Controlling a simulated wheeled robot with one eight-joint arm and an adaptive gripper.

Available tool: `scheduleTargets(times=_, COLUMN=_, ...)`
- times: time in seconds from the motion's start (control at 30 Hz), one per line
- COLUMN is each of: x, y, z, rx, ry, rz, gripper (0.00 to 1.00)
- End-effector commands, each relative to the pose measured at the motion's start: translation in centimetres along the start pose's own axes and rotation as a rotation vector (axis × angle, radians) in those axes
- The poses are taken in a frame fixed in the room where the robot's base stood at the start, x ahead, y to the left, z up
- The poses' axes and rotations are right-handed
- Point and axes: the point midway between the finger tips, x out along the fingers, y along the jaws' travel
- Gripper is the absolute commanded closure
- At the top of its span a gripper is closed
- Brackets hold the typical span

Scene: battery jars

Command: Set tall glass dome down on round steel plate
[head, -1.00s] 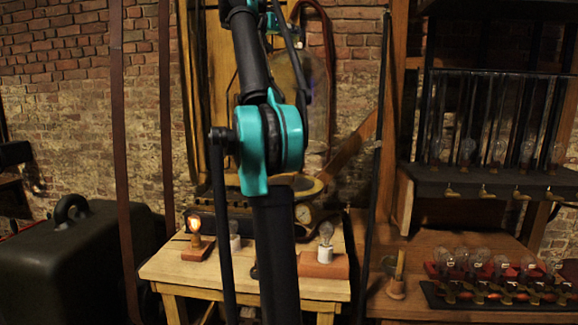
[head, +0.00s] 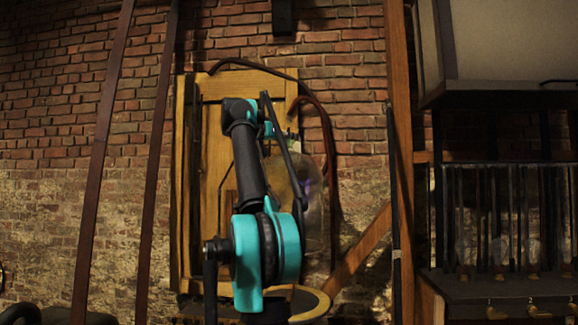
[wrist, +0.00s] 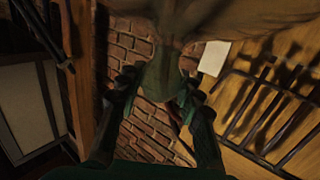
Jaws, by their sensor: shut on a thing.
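The tall glass dome (head: 316,215) is clear and hangs upright behind my arm in the head view, in front of the brick wall. My gripper (wrist: 162,85) is shut on the dome's greenish glass knob (wrist: 160,74) in the wrist view, with the glass spreading out beyond it. A round stand with a yellowish rim (head: 318,303) shows below the dome at the bottom of the head view. My arm hides part of it, and I cannot make out the steel plate's surface. The dome's lower edge is faint, and I cannot tell the exact gap below it.
A yellow wooden panel (head: 190,180) stands behind my arm. A dark hose (head: 329,140) curves beside the dome. A wooden post (head: 402,160) and a slanting brace (head: 361,243) stand to the right, then a rack (head: 505,290) of glass tubes. Two brown straps (head: 108,140) hang at left.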

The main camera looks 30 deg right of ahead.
Motion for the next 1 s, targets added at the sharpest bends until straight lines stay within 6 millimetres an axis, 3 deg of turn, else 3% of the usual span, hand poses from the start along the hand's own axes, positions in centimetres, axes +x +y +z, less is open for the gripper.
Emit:
scheduleTargets(times=0.37, x=0.2, y=0.1, z=4.2, rx=-0.002, ry=0.003, rz=0.0, gripper=1.0)
scheduleTargets(times=1.0, x=0.7, y=0.1, z=14.0, rx=-0.002, ry=0.003, rz=0.0, gripper=1.0)
